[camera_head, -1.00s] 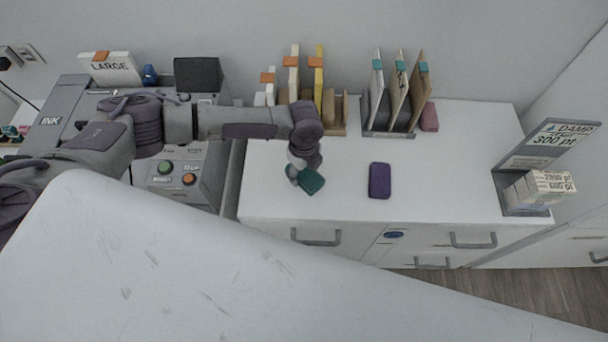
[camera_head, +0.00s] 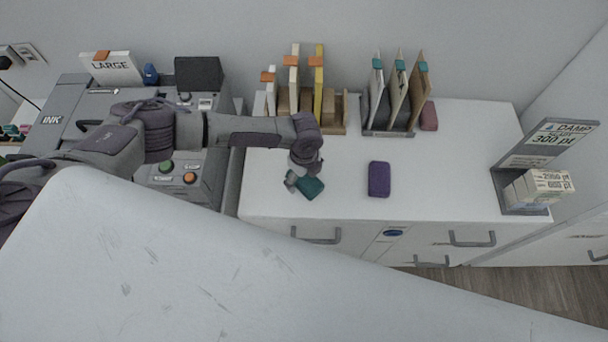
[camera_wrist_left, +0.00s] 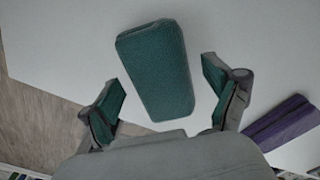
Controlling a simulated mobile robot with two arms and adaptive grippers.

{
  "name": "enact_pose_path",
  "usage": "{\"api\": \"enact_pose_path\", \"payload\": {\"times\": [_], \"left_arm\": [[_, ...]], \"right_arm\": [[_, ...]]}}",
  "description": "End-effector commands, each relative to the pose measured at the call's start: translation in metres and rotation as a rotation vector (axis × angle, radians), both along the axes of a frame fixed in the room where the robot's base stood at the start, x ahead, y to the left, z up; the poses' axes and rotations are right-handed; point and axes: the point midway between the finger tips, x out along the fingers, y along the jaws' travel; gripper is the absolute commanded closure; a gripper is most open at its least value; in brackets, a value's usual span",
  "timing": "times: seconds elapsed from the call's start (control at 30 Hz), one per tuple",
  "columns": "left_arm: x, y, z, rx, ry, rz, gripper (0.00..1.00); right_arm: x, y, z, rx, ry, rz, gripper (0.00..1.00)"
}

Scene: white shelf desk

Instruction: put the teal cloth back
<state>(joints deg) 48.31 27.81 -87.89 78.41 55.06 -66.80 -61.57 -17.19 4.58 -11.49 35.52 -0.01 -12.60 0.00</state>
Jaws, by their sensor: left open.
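The teal cloth (camera_head: 311,188) is a small folded block on the white desk top, near its front left edge. My left gripper (camera_head: 300,180) is right at it, and its wrist hides part of the surroundings. In the left wrist view the cloth (camera_wrist_left: 156,70) lies between and beyond the two spread fingers of the left gripper (camera_wrist_left: 165,100). A gap shows on both sides, so the fingers do not grip it. My right gripper is not in view.
A purple cloth (camera_head: 379,179) lies to the right on the desk. A maroon cloth (camera_head: 429,116) is beside the file rack (camera_head: 388,132) at the back. A card stand (camera_head: 522,205) is at the right. The desk between purple cloth and stand is clear.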

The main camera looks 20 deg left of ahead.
Motion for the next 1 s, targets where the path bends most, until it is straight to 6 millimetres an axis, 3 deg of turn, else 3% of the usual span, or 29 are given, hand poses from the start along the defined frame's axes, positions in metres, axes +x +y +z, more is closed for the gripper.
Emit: {"api": "enact_pose_path", "payload": {"times": [0.23,0.7,1.0], "left_arm": [[0.001,0.000,0.016,-0.001,-0.003,0.000,0.11],[0.000,-0.001,0.106,-0.002,-0.003,0.000,0.11],[-0.001,-0.001,0.122,0.000,0.000,0.000,0.11]], "right_arm": [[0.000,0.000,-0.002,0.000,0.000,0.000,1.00],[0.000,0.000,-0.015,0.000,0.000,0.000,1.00],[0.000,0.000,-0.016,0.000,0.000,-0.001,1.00]]}}
